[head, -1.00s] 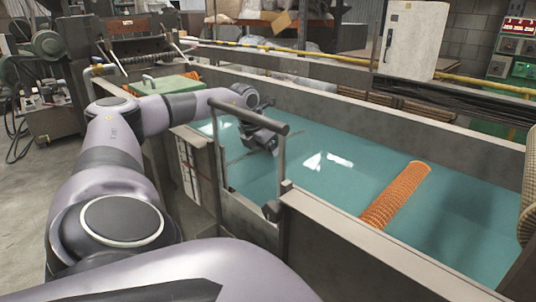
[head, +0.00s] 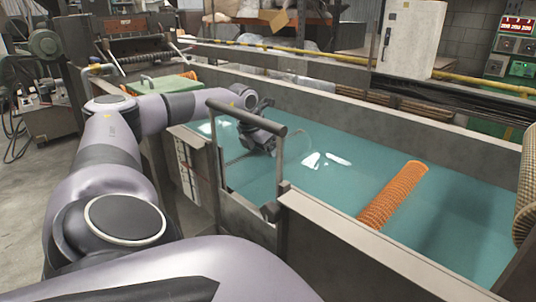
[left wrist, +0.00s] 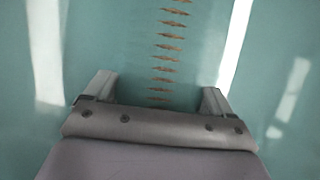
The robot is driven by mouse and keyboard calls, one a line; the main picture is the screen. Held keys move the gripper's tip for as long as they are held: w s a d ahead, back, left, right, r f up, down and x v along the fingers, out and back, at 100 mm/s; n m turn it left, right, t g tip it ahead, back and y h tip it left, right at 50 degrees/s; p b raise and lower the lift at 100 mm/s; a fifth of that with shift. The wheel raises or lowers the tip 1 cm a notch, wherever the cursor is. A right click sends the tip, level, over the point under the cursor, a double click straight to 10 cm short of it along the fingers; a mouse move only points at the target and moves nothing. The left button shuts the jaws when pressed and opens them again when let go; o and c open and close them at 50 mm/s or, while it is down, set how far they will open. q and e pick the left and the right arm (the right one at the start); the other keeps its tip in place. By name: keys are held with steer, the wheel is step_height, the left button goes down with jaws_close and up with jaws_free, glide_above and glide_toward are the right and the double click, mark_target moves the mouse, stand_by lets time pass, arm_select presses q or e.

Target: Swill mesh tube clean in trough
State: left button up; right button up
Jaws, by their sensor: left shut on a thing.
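My left gripper (head: 268,152) is low at the water in the trough (head: 345,225), partly behind a dark rail. In the left wrist view, its two fingers (left wrist: 158,100) stand apart on either side of a row of short orange-brown mesh marks. These marks are a narrow strip of the mesh tube (left wrist: 165,58) showing at the water surface; the rest of it is hidden under the teal water. The gripper is shut on this tube. Another orange mesh tube (head: 394,195) lies across the trough to the right, partly out of the water. My right gripper is not in view.
The trough's near wall (head: 360,250) and a dark rail frame (head: 245,115) stand close to my left arm. A green box (head: 160,85) sits at the trough's left end. A tan mesh roll (head: 527,190) stands at the right edge. Open water lies between the gripper and the right-hand tube.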

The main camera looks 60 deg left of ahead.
arm_select(q)
steer(key=shift+w+d+r+p, duration=0.1)
steer(key=shift+w+d+p, duration=0.1)
steer(key=shift+d, duration=0.3)
steer(key=shift+w+d+p, duration=0.1)
steer(key=shift+w+d, duration=0.05)
steer(key=shift+d, duration=0.3)
steer(key=shift+s+a, duration=0.2)
steer(key=shift+a, duration=0.35)
steer(key=shift+s+a, duration=0.15)
steer(key=shift+a, duration=0.4)
steer(key=shift+w+d+p, duration=0.15)
steer(key=shift+w+d, duration=0.05)
steer(key=shift+d, duration=0.4)
steer(key=shift+w+d+p, duration=0.15)
steer(key=shift+d, duration=0.4)
